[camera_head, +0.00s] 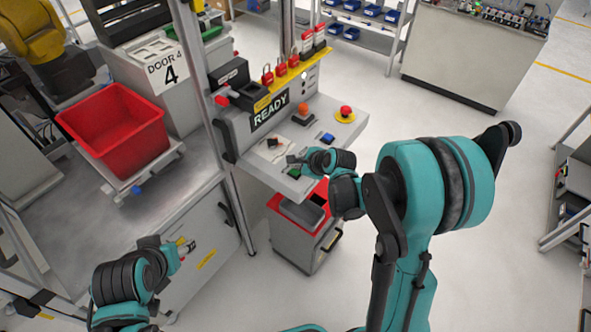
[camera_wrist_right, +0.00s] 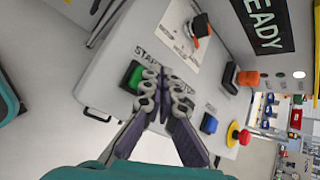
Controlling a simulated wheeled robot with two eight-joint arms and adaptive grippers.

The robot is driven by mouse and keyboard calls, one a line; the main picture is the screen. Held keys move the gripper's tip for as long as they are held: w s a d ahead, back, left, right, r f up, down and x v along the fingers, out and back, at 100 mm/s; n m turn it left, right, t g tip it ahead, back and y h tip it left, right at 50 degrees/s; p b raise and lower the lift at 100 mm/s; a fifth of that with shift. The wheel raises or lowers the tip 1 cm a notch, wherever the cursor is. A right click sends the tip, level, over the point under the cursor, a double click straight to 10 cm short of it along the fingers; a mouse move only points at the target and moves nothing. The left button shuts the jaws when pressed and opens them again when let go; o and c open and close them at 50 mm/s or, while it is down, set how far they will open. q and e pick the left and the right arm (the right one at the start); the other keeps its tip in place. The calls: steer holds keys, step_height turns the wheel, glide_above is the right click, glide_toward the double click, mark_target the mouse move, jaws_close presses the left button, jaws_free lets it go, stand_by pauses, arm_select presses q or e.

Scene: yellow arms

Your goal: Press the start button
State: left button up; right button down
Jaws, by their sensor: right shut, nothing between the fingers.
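The green start button (camera_head: 294,172) is on the near edge of the light grey control panel (camera_head: 346,130). My right gripper (camera_head: 292,159) is over the panel close to this button. In the right wrist view its fingertips (camera_wrist_right: 165,77) are together and empty, just right of the button. I cannot tell whether they touch the panel. My left gripper (camera_head: 188,247) is low at the left, away from the panel; its finger state is unclear.
A blue button (camera_head: 327,138), an orange button (camera_head: 303,109) and a red mushroom button on yellow (camera_head: 345,113) are on the same panel. A black knob with an orange mark (camera_wrist_right: 201,26) is near START. A READY sign (camera_head: 270,109) stands behind. A red bin (camera_head: 115,125) is left.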

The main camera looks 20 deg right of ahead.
mark_target(297, 171)
stand_by(0.5)
steer(key=shift+f+b, duration=0.4)
steer(key=shift+b, duration=0.15)
steer(key=shift+f+b, duration=0.5)
stand_by(0.4)
steer(key=shift+r, duration=0.1)
steer(key=shift+r+p, duration=0.65)
steer(key=shift+r, duration=0.15)
steer(key=shift+r+p, duration=1.85)
steer(key=shift+r, duration=0.75)
steer(key=shift+f, duration=0.1)
